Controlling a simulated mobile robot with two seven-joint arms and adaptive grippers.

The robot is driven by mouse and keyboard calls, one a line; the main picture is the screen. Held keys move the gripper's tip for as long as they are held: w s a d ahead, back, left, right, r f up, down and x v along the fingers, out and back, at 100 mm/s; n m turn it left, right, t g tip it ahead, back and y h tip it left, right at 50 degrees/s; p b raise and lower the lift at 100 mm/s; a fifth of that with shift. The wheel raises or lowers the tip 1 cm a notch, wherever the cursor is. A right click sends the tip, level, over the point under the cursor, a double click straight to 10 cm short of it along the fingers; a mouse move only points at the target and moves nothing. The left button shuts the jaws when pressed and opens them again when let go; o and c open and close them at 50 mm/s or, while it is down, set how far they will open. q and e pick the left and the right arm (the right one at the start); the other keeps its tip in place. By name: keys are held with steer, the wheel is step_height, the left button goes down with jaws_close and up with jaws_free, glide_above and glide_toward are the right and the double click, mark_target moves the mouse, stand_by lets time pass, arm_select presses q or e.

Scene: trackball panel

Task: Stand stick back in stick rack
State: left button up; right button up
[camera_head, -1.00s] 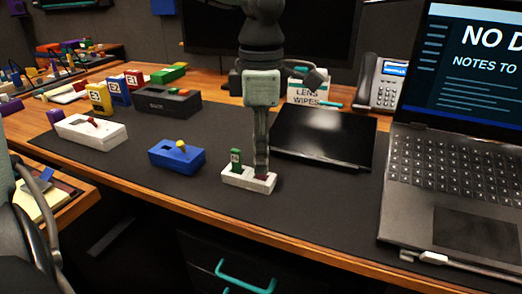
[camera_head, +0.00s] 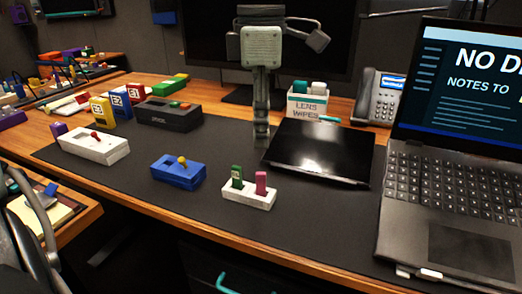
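The white stick rack (camera_head: 248,200) lies on the dark desk mat near the front edge. A green stick (camera_head: 237,177) with a light label stands upright in its left part. A pink stick (camera_head: 261,183) stands upright in its right part, free of any gripper. My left gripper (camera_head: 261,136) points down above and behind the rack, apart from both sticks. No stick shows in it. Its fingers are seen edge-on, so the gap between them is hidden. My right gripper is not in view.
A blue block with a yellow knob (camera_head: 180,172) and a white block with a red knob (camera_head: 95,145) lie left of the rack. A black tablet (camera_head: 320,150) and an open laptop (camera_head: 450,180) lie to the right. The lens wipes box (camera_head: 307,102) stands behind.

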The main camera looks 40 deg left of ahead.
arm_select(q)
steer(key=shift+r, duration=2.25)
steer(key=shift+f, duration=0.1)
